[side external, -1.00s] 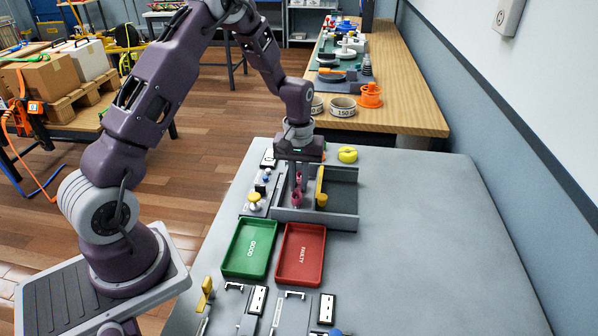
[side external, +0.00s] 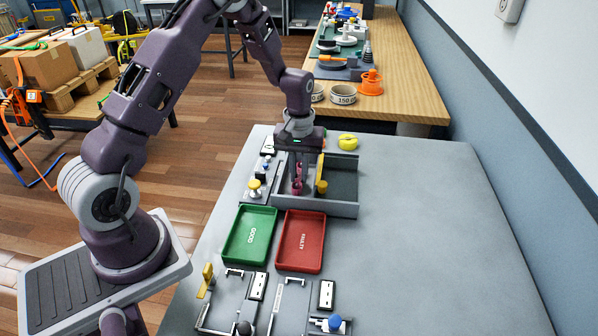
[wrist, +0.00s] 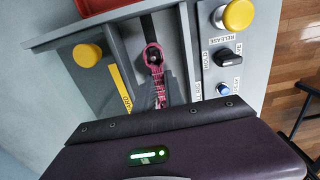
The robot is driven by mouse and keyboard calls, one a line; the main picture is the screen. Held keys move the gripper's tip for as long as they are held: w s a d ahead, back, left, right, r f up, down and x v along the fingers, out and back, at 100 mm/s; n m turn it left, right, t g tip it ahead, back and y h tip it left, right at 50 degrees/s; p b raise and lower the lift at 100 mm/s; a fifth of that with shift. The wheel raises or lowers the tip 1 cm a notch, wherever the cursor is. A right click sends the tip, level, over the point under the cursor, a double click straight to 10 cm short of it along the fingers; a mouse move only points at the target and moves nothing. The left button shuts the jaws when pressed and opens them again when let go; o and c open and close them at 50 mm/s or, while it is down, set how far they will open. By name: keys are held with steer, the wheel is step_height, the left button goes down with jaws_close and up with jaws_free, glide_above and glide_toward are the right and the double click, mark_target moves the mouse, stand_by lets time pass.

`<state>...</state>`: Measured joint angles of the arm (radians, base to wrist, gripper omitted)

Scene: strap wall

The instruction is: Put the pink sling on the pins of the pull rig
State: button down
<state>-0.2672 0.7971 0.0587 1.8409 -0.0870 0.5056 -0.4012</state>
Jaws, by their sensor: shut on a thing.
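My gripper (wrist: 158,92) is shut on the pink sling (wrist: 155,62), pointing down into the grey pull rig (wrist: 110,92). The sling also shows as a small pink shape under my gripper (side external: 298,168) in the side view (side external: 297,186). In the wrist view the sling runs lengthwise along a dark slot of the rig, with a rounded loop at its far end. Something dark shows inside that loop; I cannot tell whether it is a pin. The near end of the sling is hidden by my fingers.
A yellow guard strip (wrist: 121,88) and a yellow knob (wrist: 87,54) stand beside the slot. A control panel (wrist: 222,75) with a yellow button and switch is on the other side. Green (side external: 230,258) and red (side external: 283,264) trays lie in front. The table's right side is clear.

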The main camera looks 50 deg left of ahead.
steer(key=shift+f, duration=0.15)
steer(key=c, duration=1.3)
jaws_free()
steer(key=shift+c, duration=0.2)
steer(key=shift+o, duration=0.4)
steer(key=o, duration=0.3)
